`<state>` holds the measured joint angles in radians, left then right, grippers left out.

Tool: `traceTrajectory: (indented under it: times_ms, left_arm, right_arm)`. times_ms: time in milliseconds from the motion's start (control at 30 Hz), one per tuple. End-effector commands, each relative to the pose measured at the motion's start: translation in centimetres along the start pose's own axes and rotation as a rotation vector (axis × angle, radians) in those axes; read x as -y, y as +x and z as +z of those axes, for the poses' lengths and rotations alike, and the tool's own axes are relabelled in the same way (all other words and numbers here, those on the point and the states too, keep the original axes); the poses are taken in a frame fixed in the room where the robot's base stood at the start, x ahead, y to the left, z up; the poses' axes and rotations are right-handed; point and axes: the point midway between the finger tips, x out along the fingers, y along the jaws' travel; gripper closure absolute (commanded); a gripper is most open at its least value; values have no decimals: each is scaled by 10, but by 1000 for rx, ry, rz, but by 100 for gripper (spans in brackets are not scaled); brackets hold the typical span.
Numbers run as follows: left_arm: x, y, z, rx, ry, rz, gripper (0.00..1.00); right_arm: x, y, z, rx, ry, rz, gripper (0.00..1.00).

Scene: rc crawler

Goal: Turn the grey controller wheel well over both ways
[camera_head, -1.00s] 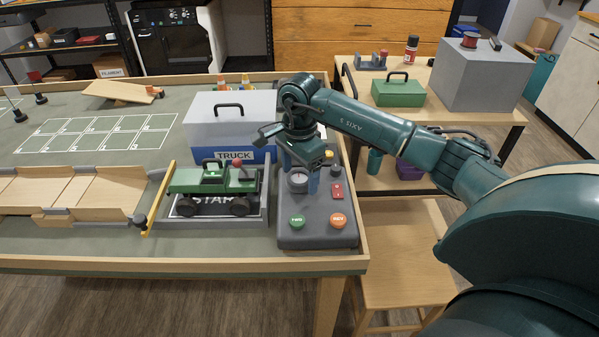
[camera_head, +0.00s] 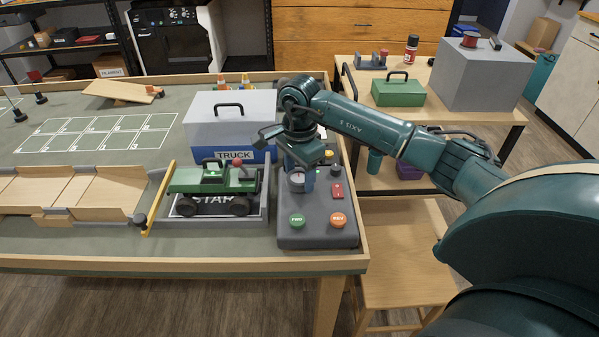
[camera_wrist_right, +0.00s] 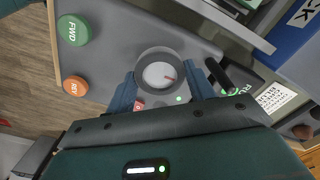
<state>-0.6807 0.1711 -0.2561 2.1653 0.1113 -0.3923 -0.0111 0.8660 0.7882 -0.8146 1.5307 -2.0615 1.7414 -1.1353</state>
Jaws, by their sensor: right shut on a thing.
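The grey wheel (camera_head: 297,184) stands on the dark grey controller (camera_head: 318,212) at the table's right end. In the right wrist view the wheel (camera_wrist_right: 159,74) is a dark grey ring with a pale face and a red mark pointing to the right. My right gripper (camera_head: 300,178) reaches down from above and is shut on the wheel, with one blue finger on either side. The fingers hide part of the rim. My left gripper is not in view.
The controller also bears a green FWD button (camera_head: 297,220), an orange REV button (camera_head: 338,219) and a red switch (camera_head: 337,191). The green truck (camera_head: 205,184) stands in the START bay to the left. The TRUCK box (camera_head: 215,122) is close behind.

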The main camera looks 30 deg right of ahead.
Motion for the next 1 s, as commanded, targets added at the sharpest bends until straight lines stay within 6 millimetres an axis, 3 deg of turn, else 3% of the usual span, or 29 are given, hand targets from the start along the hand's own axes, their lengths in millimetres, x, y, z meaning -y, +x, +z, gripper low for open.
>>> traceTrajectory:
  times_ms: [333,367,600,867,1000]
  left_arm:
    - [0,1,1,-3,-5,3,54]
    - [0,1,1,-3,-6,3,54]
    - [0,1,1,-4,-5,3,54]
    - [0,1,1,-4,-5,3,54]
    - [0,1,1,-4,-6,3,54]
  right_arm:
    - [0,0,0,1,39,0,69]
    - [0,0,0,1,39,0,44]
    - [0,0,0,1,39,0,25]
    - [0,-2,0,1,38,0,25]
    - [1,-15,0,0,39,-4,25]
